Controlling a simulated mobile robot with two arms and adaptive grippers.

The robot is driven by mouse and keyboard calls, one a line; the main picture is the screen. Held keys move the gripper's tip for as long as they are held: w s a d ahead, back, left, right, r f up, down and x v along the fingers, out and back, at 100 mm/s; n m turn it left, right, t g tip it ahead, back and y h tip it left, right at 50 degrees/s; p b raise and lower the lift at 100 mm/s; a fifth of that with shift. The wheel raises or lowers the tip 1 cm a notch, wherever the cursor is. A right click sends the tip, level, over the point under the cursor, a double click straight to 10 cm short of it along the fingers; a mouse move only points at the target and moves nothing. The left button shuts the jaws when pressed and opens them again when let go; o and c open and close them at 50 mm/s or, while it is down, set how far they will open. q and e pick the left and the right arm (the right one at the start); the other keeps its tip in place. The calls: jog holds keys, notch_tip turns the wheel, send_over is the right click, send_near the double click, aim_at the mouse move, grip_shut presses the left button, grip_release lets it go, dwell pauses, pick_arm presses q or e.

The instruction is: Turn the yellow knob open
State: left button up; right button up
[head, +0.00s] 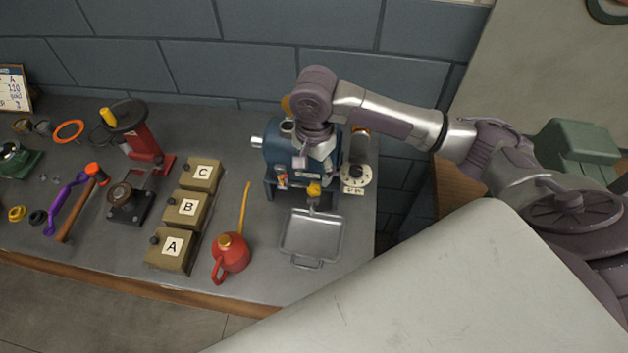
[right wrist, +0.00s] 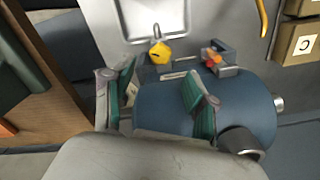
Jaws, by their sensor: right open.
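The yellow knob (head: 314,189) sits low on the front of the blue casing (head: 278,153), above a grey metal tray. It also shows in the right wrist view (right wrist: 160,52), beyond the fingertips. My right gripper (right wrist: 155,98) is open, with its two green-padded fingers spread over the blue casing (right wrist: 235,105). Nothing is between the fingers except the casing behind them, and the knob is apart from them. In the head view my right gripper (head: 313,155) hangs over the casing, partly hiding it. My left gripper is not in view.
The tray (head: 287,242) lies in front of the casing. A small red and yellow part (head: 282,178) is left of the knob. A round dial (head: 356,175) stands to the right. A red oil can (head: 231,256) and boxes A, B and C (head: 202,174) stand to the left.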

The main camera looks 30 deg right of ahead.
aim_at(314, 188)
notch_tip(314, 188, down, 6)
jog(key=shift+f+p, duration=0.25)
jog(key=shift+p, duration=0.3)
jog(key=shift+w+f, duration=0.1)
grip_shut()
